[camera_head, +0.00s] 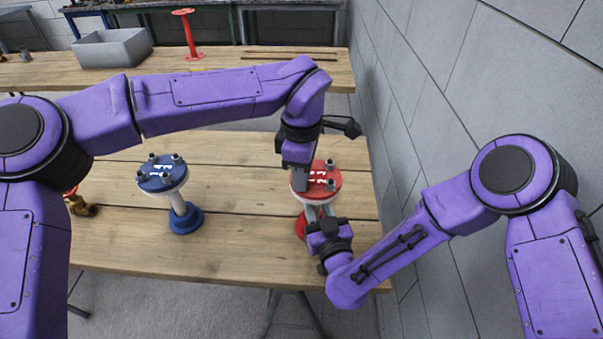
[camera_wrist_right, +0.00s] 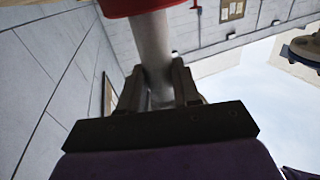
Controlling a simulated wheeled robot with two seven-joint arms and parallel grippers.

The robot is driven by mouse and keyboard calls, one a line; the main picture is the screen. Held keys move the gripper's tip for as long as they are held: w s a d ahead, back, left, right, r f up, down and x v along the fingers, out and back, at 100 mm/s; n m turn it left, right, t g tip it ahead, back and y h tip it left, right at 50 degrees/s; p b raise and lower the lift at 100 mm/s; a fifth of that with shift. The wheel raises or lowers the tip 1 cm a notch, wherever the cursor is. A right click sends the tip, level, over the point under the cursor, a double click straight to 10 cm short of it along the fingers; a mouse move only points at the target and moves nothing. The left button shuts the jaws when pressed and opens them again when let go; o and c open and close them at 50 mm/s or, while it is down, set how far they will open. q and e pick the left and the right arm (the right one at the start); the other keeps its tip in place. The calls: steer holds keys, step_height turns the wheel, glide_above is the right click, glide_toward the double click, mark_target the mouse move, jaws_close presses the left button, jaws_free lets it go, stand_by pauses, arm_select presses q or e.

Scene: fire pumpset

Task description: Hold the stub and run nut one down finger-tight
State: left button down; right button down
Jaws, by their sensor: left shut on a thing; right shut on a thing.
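The red flanged stub (camera_head: 331,187) stands upright on the wooden table, with nuts or studs showing on its top flange. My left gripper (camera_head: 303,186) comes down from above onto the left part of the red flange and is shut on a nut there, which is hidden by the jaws. My right gripper (camera_head: 318,216) is shut around the stub's grey pipe, below the top flange. In the right wrist view the pipe (camera_wrist_right: 151,50) stands between the two fingers, with the underside of the red flange (camera_wrist_right: 140,5) above.
A blue flanged stub (camera_head: 185,216) with several studs stands to the left on the table (camera_head: 250,245). A brass fitting (camera_head: 82,207) lies further left. A grey bin (camera_head: 112,50) and a red stand (camera_head: 188,35) are on the back table. A block wall closes the right side.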

arm_select(q)
steer(key=shift+r, duration=0.1)
stand_by(0.5)
steer(key=c, duration=1)
jaws_free()
step_height(320, 180, up, 12)
steer(key=shift+f, duration=0.1)
arm_select(e)
steer(key=c, duration=0.7)
jaws_free()
steer(key=shift+s, duration=0.1)
